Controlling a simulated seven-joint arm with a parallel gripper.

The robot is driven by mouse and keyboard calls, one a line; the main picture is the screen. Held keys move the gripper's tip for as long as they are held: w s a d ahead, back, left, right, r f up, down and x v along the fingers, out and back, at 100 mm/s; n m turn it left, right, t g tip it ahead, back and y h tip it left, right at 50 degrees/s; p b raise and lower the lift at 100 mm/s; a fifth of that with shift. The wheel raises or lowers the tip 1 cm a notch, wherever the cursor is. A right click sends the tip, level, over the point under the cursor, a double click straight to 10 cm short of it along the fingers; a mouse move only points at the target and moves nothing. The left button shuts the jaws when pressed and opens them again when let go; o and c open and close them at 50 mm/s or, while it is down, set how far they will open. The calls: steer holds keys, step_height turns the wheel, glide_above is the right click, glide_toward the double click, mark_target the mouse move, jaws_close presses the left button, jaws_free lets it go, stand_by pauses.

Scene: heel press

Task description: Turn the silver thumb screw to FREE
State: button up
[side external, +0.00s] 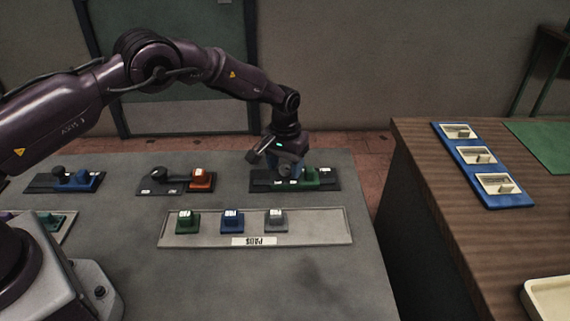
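My gripper (285,172) is low over the left and middle part of the black base plate (330,188) at the back right of the grey table. A green block (311,177) sits on that plate just right of my gripper. Small white labels show on the plate under and beside the fingers. I cannot make out a silver thumb screw; the gripper covers part of this plate. Whether the fingers are open or closed on something is too small and dark to tell.
Two similar black plates stand to the left, one with a blue block (77,178), one with an orange-red block (201,179). In front is a grey tray (320,231) with green, blue and grey pads. A wooden table (420,160) stands right, across a gap.

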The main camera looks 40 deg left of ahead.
mark_target(278, 179)
step_height(278, 179, up, 13)
stand_by(0.7)
stand_by(0.5)
steer(key=s+a+r+m+t, duration=0.1)
steer(key=s+r+t, duration=0.1)
steer(key=s+r, duration=0.4)
steer(key=s+a+r+m+t, duration=0.1)
steer(key=s+r, duration=0.5)
steer(key=s, duration=1.1)
steer(key=s+a+r+t, duration=0.1)
steer(key=s+r, duration=0.5)
steer(key=s, duration=0.6)
steer(key=shift+a+r+m+t, duration=0.3)
steer(key=shift+m+t, duration=0.1)
steer(key=shift+t, duration=0.4)
